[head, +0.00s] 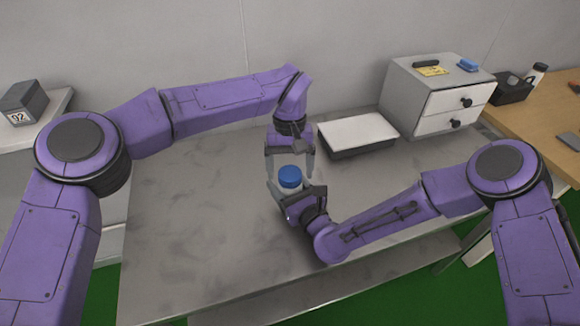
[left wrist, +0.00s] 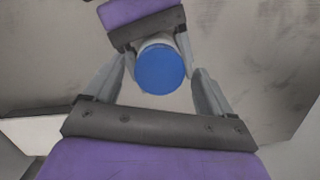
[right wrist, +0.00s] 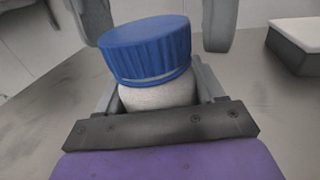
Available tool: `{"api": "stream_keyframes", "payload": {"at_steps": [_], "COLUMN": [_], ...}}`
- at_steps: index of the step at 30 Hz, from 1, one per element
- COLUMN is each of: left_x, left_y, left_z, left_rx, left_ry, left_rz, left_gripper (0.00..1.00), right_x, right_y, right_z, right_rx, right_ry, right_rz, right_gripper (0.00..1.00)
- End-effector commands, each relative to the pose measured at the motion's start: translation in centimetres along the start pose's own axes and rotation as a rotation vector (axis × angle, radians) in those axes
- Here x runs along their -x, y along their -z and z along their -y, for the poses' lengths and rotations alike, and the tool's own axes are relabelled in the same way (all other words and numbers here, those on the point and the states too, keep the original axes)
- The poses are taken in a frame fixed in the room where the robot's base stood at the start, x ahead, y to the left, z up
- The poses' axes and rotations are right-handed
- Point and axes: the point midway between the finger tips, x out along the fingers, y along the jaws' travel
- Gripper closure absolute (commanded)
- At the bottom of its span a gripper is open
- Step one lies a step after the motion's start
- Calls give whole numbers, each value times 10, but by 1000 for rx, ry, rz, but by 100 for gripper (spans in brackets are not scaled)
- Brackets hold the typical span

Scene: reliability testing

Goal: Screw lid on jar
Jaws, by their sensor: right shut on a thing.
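A pale jar (right wrist: 157,95) with a ribbed blue lid (right wrist: 147,48) on top stands between the fingers of my right gripper (head: 287,201), which is shut on the jar body. The lid sits over the jar mouth and looks slightly tilted in the right wrist view. In the head view the blue lid (head: 290,176) shows at the centre, and the left wrist view shows it (left wrist: 160,70) from above. My left gripper (head: 291,172) points down over the lid, its fingers apart on either side with visible gaps. The jar's base is hidden.
The grey table (head: 190,220) is clear to the left. A white-topped dark box (head: 357,133) lies behind to the right, near a drawer cabinet (head: 430,95). A black container (head: 510,88) and a bottle (head: 536,74) stand farther right.

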Motion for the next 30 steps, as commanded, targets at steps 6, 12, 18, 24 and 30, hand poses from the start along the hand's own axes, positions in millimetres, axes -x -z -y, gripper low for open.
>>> {"api": "stream_keyframes", "payload": {"at_steps": [6,12,18,24,30], "left_x": [3,31,44,44,66], "left_y": [0,-5,-7,-7,-9], "left_z": [0,0,0,0,5], "left_rx": [0,0,-1,0,66], "left_ry": [0,0,0,0,6], "left_rz": [0,-2,0,1,-52], "left_gripper": [16,16,16,20,20], "right_x": [0,0,0,0,0], "right_y": [1,1,1,0,1], "right_z": [0,0,0,0,0], "right_rx": [-1,-1,-1,-1,-1], "right_ry": [-1,-1,-1,-1,-1], "right_rz": [-2,-1,-1,-1,-1], "right_gripper": [100,100,100,100,100]}}
